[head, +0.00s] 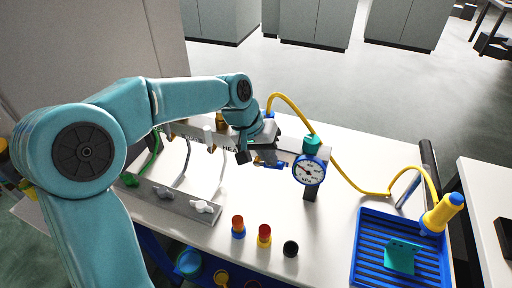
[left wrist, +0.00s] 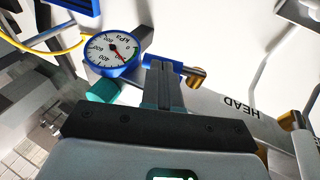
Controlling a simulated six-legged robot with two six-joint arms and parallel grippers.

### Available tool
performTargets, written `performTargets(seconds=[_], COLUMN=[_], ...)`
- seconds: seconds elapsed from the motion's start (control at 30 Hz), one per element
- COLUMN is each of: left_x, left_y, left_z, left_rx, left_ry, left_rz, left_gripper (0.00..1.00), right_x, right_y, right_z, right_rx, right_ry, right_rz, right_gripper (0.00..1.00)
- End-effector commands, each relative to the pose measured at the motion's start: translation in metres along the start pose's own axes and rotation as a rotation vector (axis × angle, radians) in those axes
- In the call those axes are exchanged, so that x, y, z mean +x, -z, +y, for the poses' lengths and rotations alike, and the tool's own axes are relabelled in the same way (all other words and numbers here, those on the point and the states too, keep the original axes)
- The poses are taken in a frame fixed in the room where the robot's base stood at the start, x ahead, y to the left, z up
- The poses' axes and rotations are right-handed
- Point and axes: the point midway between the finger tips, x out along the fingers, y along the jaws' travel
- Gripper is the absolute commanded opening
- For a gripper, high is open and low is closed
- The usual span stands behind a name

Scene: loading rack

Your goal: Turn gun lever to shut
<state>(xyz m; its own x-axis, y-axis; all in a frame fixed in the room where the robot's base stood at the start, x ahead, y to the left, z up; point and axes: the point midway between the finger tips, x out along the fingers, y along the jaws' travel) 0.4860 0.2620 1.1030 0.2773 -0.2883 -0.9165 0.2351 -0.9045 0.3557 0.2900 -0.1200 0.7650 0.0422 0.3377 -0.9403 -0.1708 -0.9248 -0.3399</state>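A blue lever (head: 274,164) sits on the grey pipe rail just left of the round pressure gauge (head: 309,171). I take it to be the gun lever, though no gun label is readable. In the left wrist view the blue lever (left wrist: 178,68) runs crosswise at my fingertips, beside a brass fitting (left wrist: 197,77). My left gripper (left wrist: 163,80) has its fingers together at the lever; I cannot tell whether they touch it. In the head view the left gripper (head: 246,154) is at the rail, partly hidden by its own arm. My right gripper is not in view.
The gauge has a teal cap (head: 312,145) and a yellow hose (head: 345,175) nearby. A yellow gun-like tool (head: 443,212) stands at a blue tray (head: 367,245). Small red-topped and black caps (head: 264,235) stand in front.

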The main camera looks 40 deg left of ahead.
Motion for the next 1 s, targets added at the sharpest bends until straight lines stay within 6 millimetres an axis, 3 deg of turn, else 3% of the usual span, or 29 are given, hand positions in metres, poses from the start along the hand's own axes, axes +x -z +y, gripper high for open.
performTargets(seconds=[0.33,1.0], left_x=[0.0098,0.0108], left_y=[-0.0025,-0.003], left_z=[0.006,0.008], left_rx=[0.0,0.0], left_ry=[-0.002,-0.002], left_rz=[-0.001,-0.001], left_gripper=[0.0,0.0], right_x=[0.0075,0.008], right_y=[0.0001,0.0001], right_z=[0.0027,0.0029], right_rx=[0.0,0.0], right_ry=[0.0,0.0], right_rz=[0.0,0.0], right_gripper=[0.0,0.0])
